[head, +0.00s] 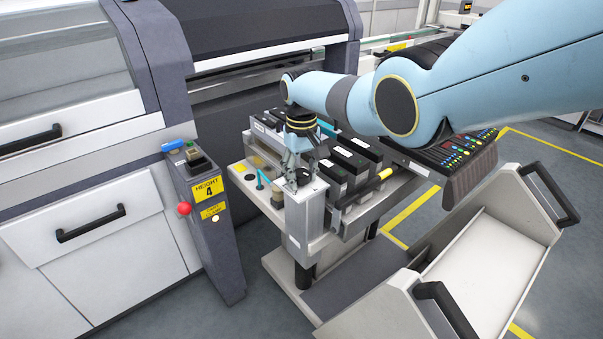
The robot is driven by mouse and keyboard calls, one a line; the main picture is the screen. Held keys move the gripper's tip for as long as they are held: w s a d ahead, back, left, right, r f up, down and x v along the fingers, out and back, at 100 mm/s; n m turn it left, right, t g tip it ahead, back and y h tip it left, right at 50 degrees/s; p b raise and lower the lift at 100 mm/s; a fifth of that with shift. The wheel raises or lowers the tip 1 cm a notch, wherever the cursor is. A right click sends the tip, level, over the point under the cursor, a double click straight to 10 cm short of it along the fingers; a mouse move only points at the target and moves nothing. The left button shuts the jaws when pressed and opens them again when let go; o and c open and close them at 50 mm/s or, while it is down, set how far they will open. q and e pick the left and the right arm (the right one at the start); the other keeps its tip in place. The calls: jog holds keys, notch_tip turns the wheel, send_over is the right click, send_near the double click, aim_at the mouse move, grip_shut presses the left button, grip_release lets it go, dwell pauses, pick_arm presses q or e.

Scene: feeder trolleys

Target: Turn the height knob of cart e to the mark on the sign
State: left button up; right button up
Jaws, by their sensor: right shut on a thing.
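The trolley (306,213) stands against the machine, with a pale box-shaped post at its near corner. The height knob sits on top of this post, mostly hidden by my right gripper; only a little dark material shows there. My right gripper (299,178) points down onto the post top and is shut on the knob. A yellow sign (207,188) reading "HEIGHT 4" is on the grey pillar left of the trolley. The knob's pointer and scale are too small and covered to read. My left gripper is not in view.
Black feeder units (348,166) fill the trolley top behind the post. A red button (184,208) sticks out of the grey pillar. An open pale bin (484,262) with black handles stands at the front right. Yellow lines mark the floor.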

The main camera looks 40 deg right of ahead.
aim_at(302, 173)
jog(key=shift+s+a+f, duration=0.1)
jog(key=shift+s+f, duration=0.15)
jog(key=shift+f, duration=0.05)
jog(key=o, duration=1.2)
jog(key=shift+w, duration=0.1)
jog(key=shift+w+r, duration=0.1)
jog(key=shift+r, duration=0.05)
jog(key=shift+w+r, duration=0.1)
jog(key=shift+r, duration=0.4)
notch_tip(302, 173, up, 11)
jog(key=shift+f, duration=0.1)
jog(key=shift+f, duration=0.1)
